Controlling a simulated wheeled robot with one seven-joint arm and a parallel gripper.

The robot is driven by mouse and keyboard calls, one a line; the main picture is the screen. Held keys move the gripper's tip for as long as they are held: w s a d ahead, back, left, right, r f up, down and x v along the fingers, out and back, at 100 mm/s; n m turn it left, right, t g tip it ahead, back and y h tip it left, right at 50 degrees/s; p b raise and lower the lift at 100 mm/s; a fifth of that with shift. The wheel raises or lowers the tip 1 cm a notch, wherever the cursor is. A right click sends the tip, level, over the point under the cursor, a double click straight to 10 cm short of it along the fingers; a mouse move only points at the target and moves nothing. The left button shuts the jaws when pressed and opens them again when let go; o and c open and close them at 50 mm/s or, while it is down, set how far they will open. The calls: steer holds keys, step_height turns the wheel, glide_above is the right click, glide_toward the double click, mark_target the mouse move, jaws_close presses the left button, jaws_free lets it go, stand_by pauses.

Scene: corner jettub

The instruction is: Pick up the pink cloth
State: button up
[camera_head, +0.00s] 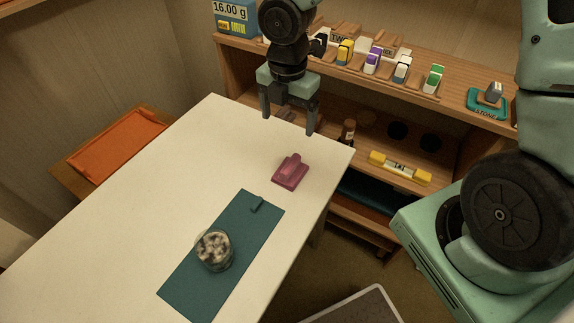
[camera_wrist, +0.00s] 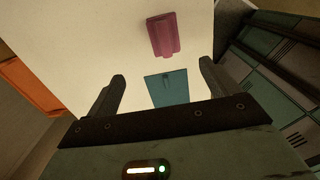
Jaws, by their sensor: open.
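The pink cloth (camera_head: 290,172) lies folded on the white table near its right edge, with a raised fold on top. In the wrist view the pink cloth (camera_wrist: 163,36) is at the upper middle, beyond the fingertips. My gripper (camera_head: 289,118) is open and empty above the far end of the table, behind the cloth and apart from it. In the wrist view its two fingers (camera_wrist: 161,70) stand wide apart with nothing between them in contact.
A teal mat (camera_head: 188,281) with a glass jar (camera_head: 214,250) lies on the white table (camera_head: 110,215) in front of the cloth. A wooden shelf (camera_head: 440,108) with several small items stands behind and right. An orange tray (camera_head: 125,140) is at left. The table's left part is clear.

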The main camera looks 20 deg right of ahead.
mark_target(290, 163)
step_height(290, 163, down, 11)
steer(key=shift+s+f+b, duration=0.1)
steer(key=shift+b, duration=0.95)
steer(key=f, duration=0.4)
steer(key=shift+s+d+b, duration=0.2)
steer(key=shift+s+b, duration=0.15)
steer(key=shift+b, duration=0.05)
steer(key=shift+f, duration=0.5)
steer(key=c, duration=1.1)
